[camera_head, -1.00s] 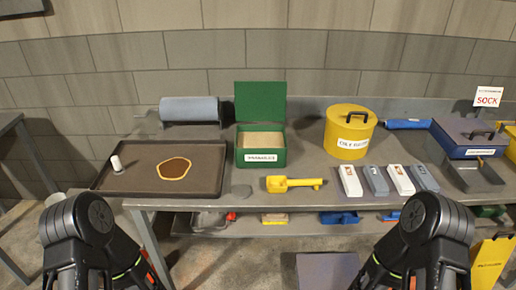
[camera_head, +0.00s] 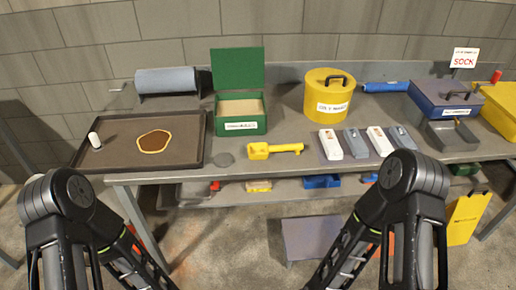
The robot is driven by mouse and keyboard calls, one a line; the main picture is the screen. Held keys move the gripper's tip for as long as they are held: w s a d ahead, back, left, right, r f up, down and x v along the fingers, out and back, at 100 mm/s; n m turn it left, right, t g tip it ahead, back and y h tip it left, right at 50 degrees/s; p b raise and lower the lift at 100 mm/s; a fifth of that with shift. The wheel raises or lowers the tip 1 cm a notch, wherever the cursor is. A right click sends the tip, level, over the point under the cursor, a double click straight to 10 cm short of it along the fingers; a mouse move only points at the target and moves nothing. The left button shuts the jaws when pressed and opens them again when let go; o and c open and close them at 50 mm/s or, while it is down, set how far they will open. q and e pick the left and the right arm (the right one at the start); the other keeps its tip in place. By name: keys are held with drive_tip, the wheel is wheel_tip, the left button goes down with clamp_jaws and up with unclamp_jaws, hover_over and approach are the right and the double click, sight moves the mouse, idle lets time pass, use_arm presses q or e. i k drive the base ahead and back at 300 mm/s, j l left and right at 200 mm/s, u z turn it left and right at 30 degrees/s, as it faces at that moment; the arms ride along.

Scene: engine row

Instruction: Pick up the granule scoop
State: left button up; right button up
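The granule scoop (camera_head: 274,150) is yellow. It lies on the bench top near the front edge, its bowl to the left and its handle to the right. Just behind it stands an open green box (camera_head: 241,118) with its lid up and tan granules inside. My two arms come in from the bottom left and bottom right, below and in front of the bench. Both are apart from the scoop. Neither gripper's fingertips show in the view.
A dark tray (camera_head: 190,150) with a brown patch (camera_head: 154,141) and a white cylinder is at left. Right of the scoop lie several white and grey packs (camera_head: 330,144). A yellow lidded drum (camera_head: 329,95) and a blue case (camera_head: 445,101) stand behind. A lower shelf holds small items.

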sight(256, 150)
drive_tip(key=i+j, duration=0.7)
